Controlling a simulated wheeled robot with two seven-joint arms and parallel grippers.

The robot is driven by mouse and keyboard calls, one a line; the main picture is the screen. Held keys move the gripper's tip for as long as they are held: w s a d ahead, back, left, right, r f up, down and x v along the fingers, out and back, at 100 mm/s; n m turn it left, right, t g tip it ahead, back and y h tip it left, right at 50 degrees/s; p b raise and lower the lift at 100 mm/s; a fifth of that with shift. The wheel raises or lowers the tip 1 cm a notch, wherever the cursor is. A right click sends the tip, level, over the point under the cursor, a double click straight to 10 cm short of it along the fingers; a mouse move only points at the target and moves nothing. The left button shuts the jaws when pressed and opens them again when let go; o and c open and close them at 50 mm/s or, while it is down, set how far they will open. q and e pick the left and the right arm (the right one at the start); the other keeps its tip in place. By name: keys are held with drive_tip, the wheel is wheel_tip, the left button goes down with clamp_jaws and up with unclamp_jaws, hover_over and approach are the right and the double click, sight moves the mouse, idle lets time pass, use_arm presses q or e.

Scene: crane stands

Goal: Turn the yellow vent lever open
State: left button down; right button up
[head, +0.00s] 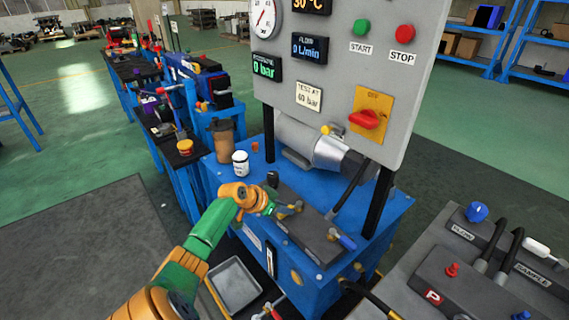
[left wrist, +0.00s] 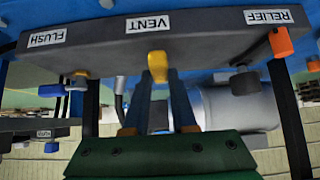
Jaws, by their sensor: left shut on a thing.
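The yellow vent lever (left wrist: 157,65) sits below the upside-down VENT label (left wrist: 147,24) on a dark valve block (left wrist: 200,50) in the left wrist view. My left gripper (left wrist: 160,82) has its two fingers reaching up to the lever, closed on it from both sides. In the head view my left gripper (head: 284,209) is at the dark valve block (head: 313,238) on the blue stand, and it largely hides the vent lever. How far the lever is turned cannot be told. My right gripper is not in view.
A blue flush lever (left wrist: 78,82) and an orange relief lever (left wrist: 281,42) flank the vent lever. The gauge panel (head: 335,85) rises behind the block on dark posts. A white jar (head: 240,163) and a brown container (head: 224,140) stand on the blue stand (head: 385,212).

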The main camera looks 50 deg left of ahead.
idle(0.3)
use_arm(q)
drive_tip(key=c, duration=0.7)
unclamp_jaws()
drive_tip(key=shift+a, duration=0.1)
drive_tip(key=p+v, duration=0.1)
drive_tip(key=v, duration=0.6)
drive_tip(key=shift+a, duration=0.1)
